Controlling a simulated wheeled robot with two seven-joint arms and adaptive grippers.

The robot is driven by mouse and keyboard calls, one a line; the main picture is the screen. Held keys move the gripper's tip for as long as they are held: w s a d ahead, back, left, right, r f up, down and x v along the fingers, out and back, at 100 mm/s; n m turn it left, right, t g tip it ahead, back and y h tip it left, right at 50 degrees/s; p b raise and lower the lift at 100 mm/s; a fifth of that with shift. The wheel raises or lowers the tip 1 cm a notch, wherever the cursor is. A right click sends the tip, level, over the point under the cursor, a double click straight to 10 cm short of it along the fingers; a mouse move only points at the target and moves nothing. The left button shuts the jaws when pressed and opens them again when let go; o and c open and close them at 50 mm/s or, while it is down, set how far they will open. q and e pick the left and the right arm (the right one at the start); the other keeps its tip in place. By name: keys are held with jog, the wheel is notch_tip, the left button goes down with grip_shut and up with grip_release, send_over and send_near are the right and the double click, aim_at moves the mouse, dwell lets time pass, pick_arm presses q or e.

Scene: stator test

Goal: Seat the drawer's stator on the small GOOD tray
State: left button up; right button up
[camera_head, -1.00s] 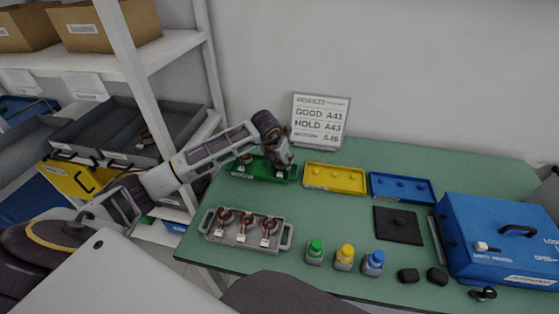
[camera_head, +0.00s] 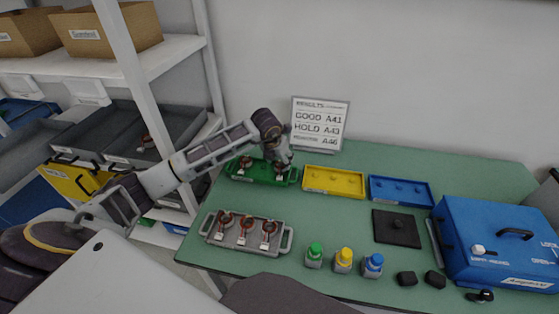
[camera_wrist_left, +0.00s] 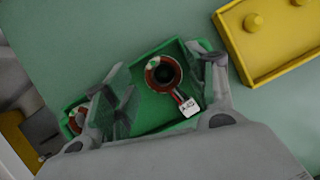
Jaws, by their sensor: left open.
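The green tray (camera_head: 262,178) stands at the table's back left, below the results sign. Two stators are in it: one toward the left end (camera_head: 246,161) and one under my left gripper (camera_head: 279,163). In the left wrist view the nearer stator (camera_wrist_left: 163,72), a copper-red ring with a dark centre and a white tag, lies between the two fingers of my open left gripper (camera_wrist_left: 168,92). The other stator (camera_wrist_left: 78,120) is partly hidden behind the left finger. Another stator (camera_head: 147,141) shows in the grey shelf drawer (camera_head: 118,138). My right gripper is out of view.
A yellow tray (camera_head: 334,191) and a blue tray (camera_head: 401,203) stand to the right. A grey carrier (camera_head: 207,231) with three stators, coloured-cap bottles (camera_head: 343,262) and a large blue box (camera_head: 485,225) are also on the table. The sign (camera_head: 319,142) stands close behind the gripper.

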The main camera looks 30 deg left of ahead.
pick_arm(q)
jog(key=shift+r, duration=0.45)
jog(key=shift+r+p, duration=0.4)
jog(key=shift+r, duration=0.55)
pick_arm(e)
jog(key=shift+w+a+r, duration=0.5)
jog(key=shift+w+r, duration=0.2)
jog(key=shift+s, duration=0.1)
